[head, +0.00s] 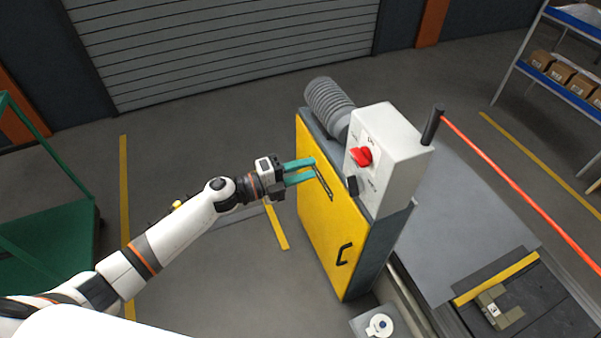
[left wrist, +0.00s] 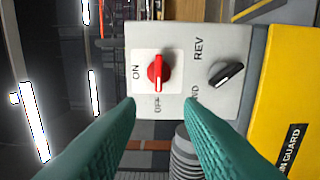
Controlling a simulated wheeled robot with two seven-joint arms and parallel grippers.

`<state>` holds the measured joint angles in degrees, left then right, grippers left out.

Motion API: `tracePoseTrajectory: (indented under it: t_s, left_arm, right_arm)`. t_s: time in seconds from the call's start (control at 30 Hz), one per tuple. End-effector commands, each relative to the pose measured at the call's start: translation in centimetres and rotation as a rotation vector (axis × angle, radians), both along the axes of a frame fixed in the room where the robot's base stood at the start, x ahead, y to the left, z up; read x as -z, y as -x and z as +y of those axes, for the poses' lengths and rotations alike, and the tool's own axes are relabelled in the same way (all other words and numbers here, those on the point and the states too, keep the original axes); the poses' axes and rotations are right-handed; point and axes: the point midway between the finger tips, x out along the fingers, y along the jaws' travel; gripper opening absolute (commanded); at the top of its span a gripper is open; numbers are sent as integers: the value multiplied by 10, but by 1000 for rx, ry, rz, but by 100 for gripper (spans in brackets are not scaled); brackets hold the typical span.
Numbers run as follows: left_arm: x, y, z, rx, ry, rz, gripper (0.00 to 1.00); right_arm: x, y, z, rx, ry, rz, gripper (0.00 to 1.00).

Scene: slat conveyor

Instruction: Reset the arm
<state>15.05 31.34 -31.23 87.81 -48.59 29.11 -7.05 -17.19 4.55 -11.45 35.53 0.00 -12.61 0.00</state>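My left gripper (head: 315,168) is open, its two teal fingers apart with nothing between them. In the head view it appears in front of the yellow panel, left of the white control box (head: 400,150). The box carries a red rotary switch (head: 361,156) and a black knob (head: 352,186). In the left wrist view the red switch (left wrist: 158,73) lies beyond the fingertips, beside ON and OFF marks. The black knob (left wrist: 226,74) sits slanted near REV; another label is partly hidden by a finger. Neither finger visibly touches a switch. My right gripper is not in view.
The yellow guard panel (head: 320,220) has a black handle. A green frame (head: 45,235) stands left. Floor between is clear.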

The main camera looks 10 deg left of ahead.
Motion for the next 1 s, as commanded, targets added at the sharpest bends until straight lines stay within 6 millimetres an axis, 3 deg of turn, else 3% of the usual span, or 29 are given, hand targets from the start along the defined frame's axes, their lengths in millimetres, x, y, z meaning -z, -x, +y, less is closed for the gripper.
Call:
tracePoseTrajectory:
  t_s: [0.67,0.77,0.83,1.0]
  left_arm:
    - [3,4,8,-10,7,11,34]
    - [25,-1,17,-76,48,86,34]
    - [57,-4,32,-169,101,186,34]
    - [171,13,79,-476,249,518,34]
  right_arm:
    - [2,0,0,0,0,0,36]
    - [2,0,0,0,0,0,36]
    - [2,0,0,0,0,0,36]
    - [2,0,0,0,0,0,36]
